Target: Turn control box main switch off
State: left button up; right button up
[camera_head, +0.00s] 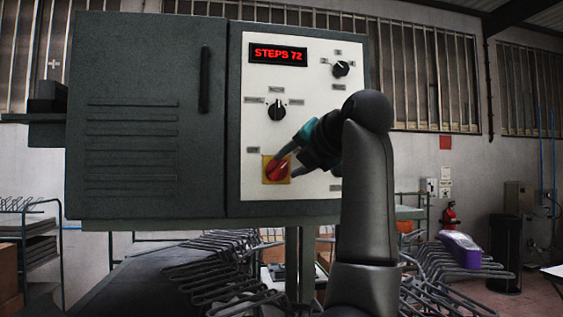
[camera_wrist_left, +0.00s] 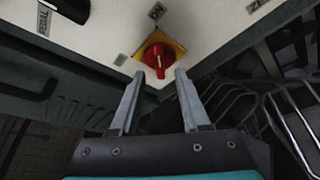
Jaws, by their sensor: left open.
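The control box (camera_head: 335,190) has a white panel with a red main switch (camera_head: 276,169) on a yellow plate at its lower left. In the left wrist view the red switch (camera_wrist_left: 158,57) shows ahead, with its knob ridge pointing toward the gripper. My left gripper (camera_head: 286,164) is at the switch in the head view, its fingers near the knob. In the left wrist view the gripper (camera_wrist_left: 157,76) is open, one fingertip on each side of the knob's lower part. Whether the fingers touch it I cannot tell. My right gripper is not in view.
Black knobs (camera_head: 277,110) and (camera_head: 341,69) sit higher on the panel, below and beside a red display (camera_head: 278,55) reading "STEPS 72". Racks of dark hangers (camera_head: 225,265) stand below the box. A purple and white item (camera_head: 465,250) lies at the right.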

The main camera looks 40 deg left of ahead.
aim_at(281, 169)
pick_arm(q)
jog(key=shift+p+x, duration=0.5)
jog(key=shift+x, duration=1.7)
jog(key=shift+c, duration=0.2)
grip_shut()
